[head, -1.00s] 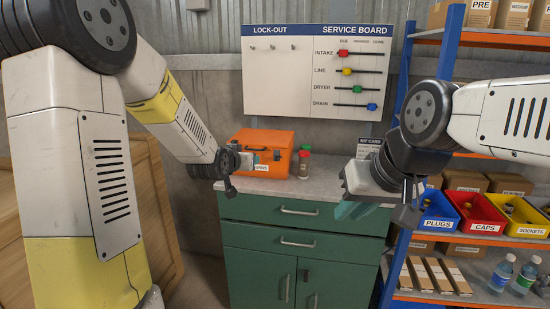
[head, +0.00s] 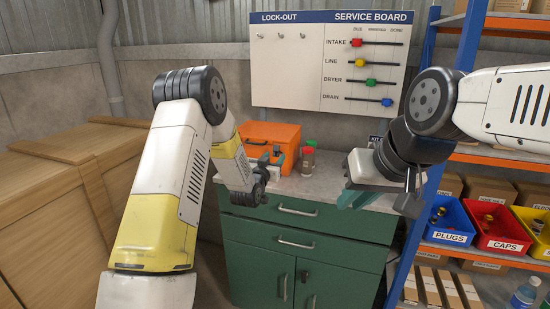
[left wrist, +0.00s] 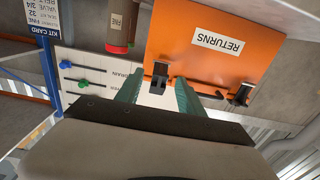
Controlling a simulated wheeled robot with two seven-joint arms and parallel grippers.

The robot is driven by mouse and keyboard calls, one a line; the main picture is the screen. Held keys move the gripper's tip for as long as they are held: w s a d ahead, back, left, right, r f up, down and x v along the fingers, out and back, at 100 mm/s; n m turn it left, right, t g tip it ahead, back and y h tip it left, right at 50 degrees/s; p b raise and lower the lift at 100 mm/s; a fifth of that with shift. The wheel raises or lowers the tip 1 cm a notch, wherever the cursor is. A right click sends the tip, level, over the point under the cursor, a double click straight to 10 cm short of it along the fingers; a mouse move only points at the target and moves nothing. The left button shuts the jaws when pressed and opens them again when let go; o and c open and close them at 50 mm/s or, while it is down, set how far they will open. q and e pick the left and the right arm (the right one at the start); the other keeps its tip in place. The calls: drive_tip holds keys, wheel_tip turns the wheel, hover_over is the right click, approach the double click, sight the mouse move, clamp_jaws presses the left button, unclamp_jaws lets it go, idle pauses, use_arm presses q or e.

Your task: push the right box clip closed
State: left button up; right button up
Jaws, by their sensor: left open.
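The orange box (head: 286,132) stands on the cabinet top; its front, labelled RETURNS, shows upside down in the left wrist view (left wrist: 245,30). In that view one black clip (left wrist: 160,77) is on the box front between my left fingertips, and a second black clip (left wrist: 240,95) is farther right. The first is the right clip as seen from the head. I cannot tell how far either clip is closed. My left gripper (head: 272,160) is open at the box front, its teal fingers (left wrist: 158,92) either side of the right clip; contact is unclear. My right gripper (head: 358,196) is over the counter's right end.
A brown jar with a red lid (head: 307,158) stands close to the box's right side, with a green-lidded one behind. The service board (head: 335,60) hangs above. A blue and orange shelf with bins (head: 446,222) is right, a wooden crate (head: 50,190) left.

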use_arm(q)
drive_tip(key=shift+x, duration=0.9)
clamp_jaws()
